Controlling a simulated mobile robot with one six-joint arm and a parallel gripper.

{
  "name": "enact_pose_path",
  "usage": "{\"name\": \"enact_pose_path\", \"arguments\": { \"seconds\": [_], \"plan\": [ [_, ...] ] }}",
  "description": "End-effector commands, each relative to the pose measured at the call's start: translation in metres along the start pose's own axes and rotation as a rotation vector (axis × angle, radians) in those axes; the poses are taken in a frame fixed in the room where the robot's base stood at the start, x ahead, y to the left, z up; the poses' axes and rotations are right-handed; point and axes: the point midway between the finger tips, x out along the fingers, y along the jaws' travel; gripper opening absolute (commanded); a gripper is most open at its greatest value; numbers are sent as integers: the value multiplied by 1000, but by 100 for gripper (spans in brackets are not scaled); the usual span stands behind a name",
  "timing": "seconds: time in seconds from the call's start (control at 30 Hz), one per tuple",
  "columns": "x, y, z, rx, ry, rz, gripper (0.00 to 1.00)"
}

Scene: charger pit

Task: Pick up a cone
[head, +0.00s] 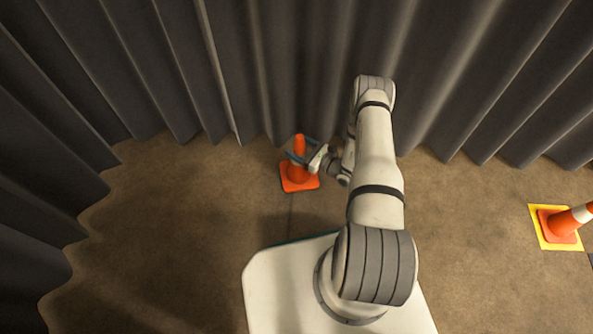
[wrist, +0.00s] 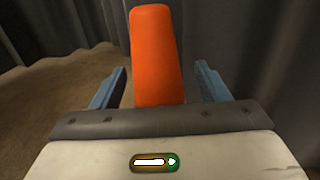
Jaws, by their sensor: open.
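An orange cone (head: 299,178) stands upright on the brown floor near the curtain, on a square orange base. My gripper (head: 300,151) is at its upper part, with blue fingers on either side of it. In the wrist view the cone (wrist: 152,55) rises between the two open fingers of my gripper (wrist: 160,82), with a gap on both sides. The cone's base is hidden in the wrist view. A second cone (head: 562,222), orange and white, stands on a yellow square at the right edge and is partly cut off.
Grey pleated curtains (head: 270,70) hang close behind the near cone and along the left side. The brown floor (head: 170,230) is clear to the left, and also between my base and the right cone.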

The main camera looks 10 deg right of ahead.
Motion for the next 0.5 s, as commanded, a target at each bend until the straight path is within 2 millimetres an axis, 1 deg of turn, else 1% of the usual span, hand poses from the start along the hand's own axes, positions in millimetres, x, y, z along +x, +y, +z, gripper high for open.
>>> {"name": "enact_pose_path", "arguments": {
  "seconds": [0.03,0.07,0.5],
  "plan": [
    [0,0,0,0,0,0,67],
    [0,0,0,0,0,0,64],
    [-1,0,0,0,0,-1,28]
  ]
}}
